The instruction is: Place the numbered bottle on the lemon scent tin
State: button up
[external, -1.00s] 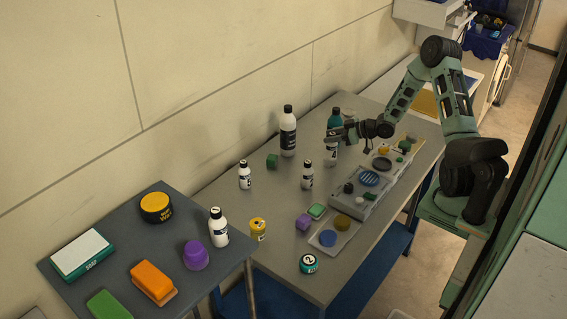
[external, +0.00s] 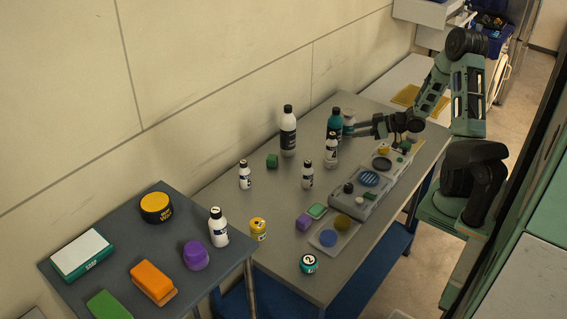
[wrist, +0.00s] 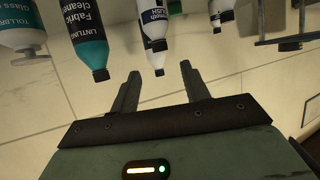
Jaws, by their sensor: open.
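My gripper (external: 352,131) is open and empty, beside the teal bottle (external: 334,119) and a white bottle with a dark label (external: 331,152) at the table's far part. Its two fingers also show in the wrist view (wrist: 163,88), with several bottles hanging upside down in the picture beyond them. Small white bottles stand at the middle (external: 307,177), the left (external: 245,178) and on the grey side table (external: 218,231). I cannot read a number on any bottle for certain. A yellow tin (external: 258,230), perhaps the lemon scent one, stands near the table's left edge; its label is too small to read.
A tall white-and-black bottle (external: 288,137) and a green block (external: 272,161) stand near the wall. A grey tray (external: 377,195) with several small items lies along the right side. A teal tin (external: 308,264) stands at the front. The table's left middle is mostly clear.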

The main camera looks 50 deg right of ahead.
jog(key=s+a+n+g+h, duration=0.1)
jog(key=a+n+g+h, duration=0.35)
jog(key=a, duration=1.45)
jog(key=s+a+r+g, duration=0.1)
jog(key=s+a+g, duration=0.1)
jog(key=s+a, duration=0.3)
jog(key=s+a+r+g, duration=0.1)
jog(key=s+a+g, duration=0.2)
jog(key=s, duration=0.8)
jog(key=s+a+r+m+g, duration=0.1)
jog(key=s+a+g, duration=0.2)
jog(key=s+a, duration=0.4)
jog(key=shift+s+r, duration=0.3)
jog(key=shift+s, duration=0.4)
